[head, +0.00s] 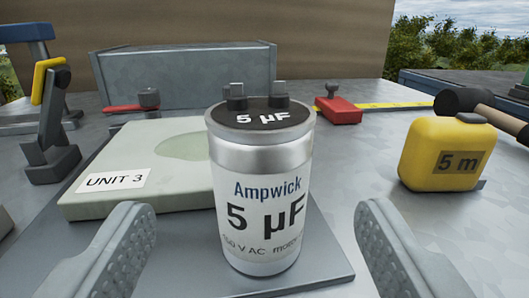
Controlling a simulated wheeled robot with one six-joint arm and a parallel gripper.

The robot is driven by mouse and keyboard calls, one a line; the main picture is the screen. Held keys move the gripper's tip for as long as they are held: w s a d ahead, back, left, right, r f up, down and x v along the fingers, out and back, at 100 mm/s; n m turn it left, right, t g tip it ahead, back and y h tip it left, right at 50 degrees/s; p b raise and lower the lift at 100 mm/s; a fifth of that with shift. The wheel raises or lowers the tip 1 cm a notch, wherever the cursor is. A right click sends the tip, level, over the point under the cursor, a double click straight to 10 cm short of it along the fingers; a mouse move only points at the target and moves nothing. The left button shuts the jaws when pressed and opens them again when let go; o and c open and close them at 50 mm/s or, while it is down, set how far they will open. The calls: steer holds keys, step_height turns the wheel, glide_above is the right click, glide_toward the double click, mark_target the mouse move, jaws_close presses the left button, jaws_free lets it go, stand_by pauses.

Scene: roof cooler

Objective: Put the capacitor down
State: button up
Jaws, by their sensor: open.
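The capacitor (262,180) is a silver can with a black top, two terminals and a white label reading "Ampwick 5 µF". It stands upright in the middle of the head view, on or just at a flat grey plate (325,268). My gripper (262,250) is open. Its two grey fingers show at the lower left and lower right, on either side of the capacitor, with a visible gap to it on each side.
A pale "UNIT 3" panel (85,205) lies left of the capacitor. A yellow tape measure (440,155) and a hammer (462,101) are at right. A red clip (338,110) and a grey metal box (185,80) stand behind. A clamp-like tool (50,130) stands at left. Bare metal surface lies right of the capacitor.

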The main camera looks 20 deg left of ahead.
mark_target(261, 192)
steer(key=shift+x, duration=1.95)
steer(key=shift+d+r, duration=0.1)
steer(key=shift+c, duration=0.2)
steer(key=c, duration=1.2)
